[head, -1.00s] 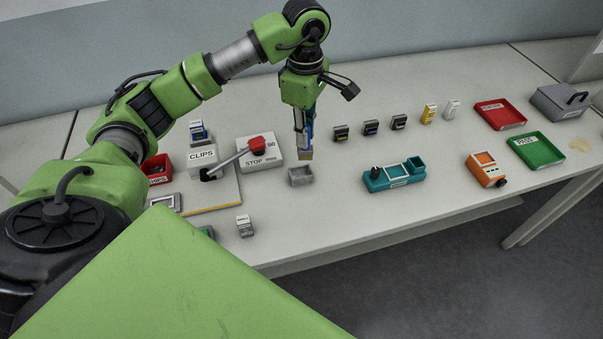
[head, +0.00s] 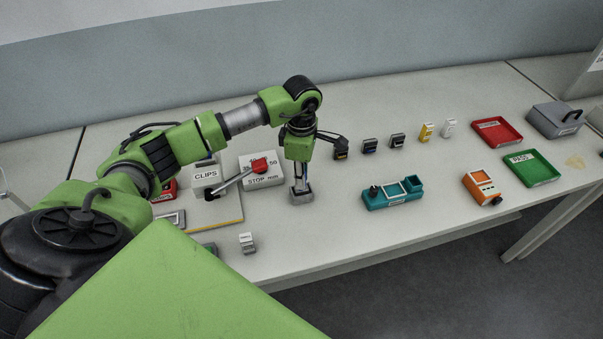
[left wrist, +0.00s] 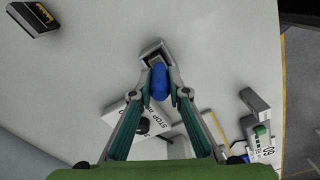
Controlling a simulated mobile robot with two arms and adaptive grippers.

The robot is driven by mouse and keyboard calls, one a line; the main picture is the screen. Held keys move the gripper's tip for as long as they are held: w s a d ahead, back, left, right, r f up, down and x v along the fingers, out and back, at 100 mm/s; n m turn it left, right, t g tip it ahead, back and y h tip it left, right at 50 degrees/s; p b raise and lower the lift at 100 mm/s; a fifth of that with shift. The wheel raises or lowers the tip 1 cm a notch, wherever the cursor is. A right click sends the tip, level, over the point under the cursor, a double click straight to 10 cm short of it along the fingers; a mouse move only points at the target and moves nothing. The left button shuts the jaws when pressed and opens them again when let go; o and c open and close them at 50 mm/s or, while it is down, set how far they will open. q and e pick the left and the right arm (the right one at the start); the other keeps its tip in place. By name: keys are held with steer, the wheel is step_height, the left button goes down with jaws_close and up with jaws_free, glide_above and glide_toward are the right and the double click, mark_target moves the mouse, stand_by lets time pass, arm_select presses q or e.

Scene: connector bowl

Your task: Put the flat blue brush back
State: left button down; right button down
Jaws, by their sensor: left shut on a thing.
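My left gripper (head: 300,182) points straight down over the small grey holder (head: 302,197) near the middle of the table. In the left wrist view its fingers (left wrist: 160,92) are shut on the blue brush (left wrist: 160,78), gripped between the two tips. The grey holder (left wrist: 154,54) is just beyond the brush there, with its dark opening partly covered by the brush. The brush's lower end is at the holder's mouth; how deep it sits inside is hidden. My right gripper is not in view.
The white STOP block (head: 262,174) with its red knob stands close left of the holder, beside the CLIPS fixture (head: 206,178). A teal tray (head: 391,195) stands to the right. A small grey-white block (head: 247,243) is near the front edge. Table between holder and teal tray is clear.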

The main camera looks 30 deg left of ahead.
arm_select(q)
steer(key=shift+f, duration=0.15)
steer(key=c, duration=1.9)
jaws_free()
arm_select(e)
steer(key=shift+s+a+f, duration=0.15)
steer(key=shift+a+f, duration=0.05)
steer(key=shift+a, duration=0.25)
